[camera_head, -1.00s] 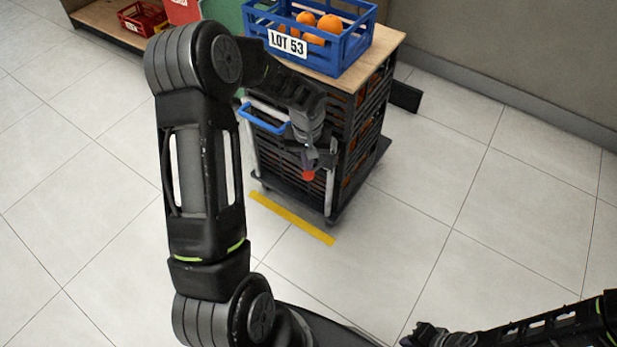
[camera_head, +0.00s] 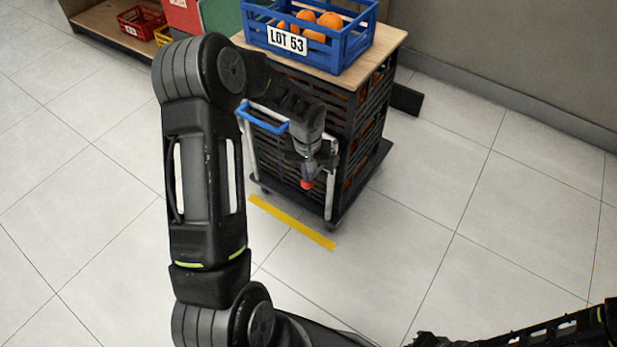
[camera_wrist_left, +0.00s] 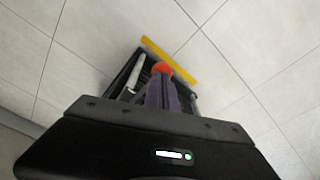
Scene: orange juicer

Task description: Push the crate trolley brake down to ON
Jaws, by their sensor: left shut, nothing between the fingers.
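The crate trolley, with a blue handle (camera_head: 262,117), pale uprights and a black base, stands against stacked black crates. Its brake shows as a red knob (camera_head: 307,184) low at the trolley's front. My left gripper (camera_head: 308,174) is shut and points down, its fingertips at the knob. In the left wrist view the shut fingers (camera_wrist_left: 162,92) overlap the near side of the red knob (camera_wrist_left: 162,70). Whether they touch it I cannot tell. The lever behind the knob is hidden. My right gripper (camera_head: 428,340) is partly cut off at the bottom edge, and its jaws are unclear.
A blue crate (camera_head: 350,48) of oranges, labelled LOT 53, sits on the wooden top (camera_head: 388,50) above the black crates. Yellow tape (camera_head: 291,222) lies on the floor before the trolley. A red crate (camera_head: 140,22) is on a low shelf, far left. The tiled floor at right is clear.

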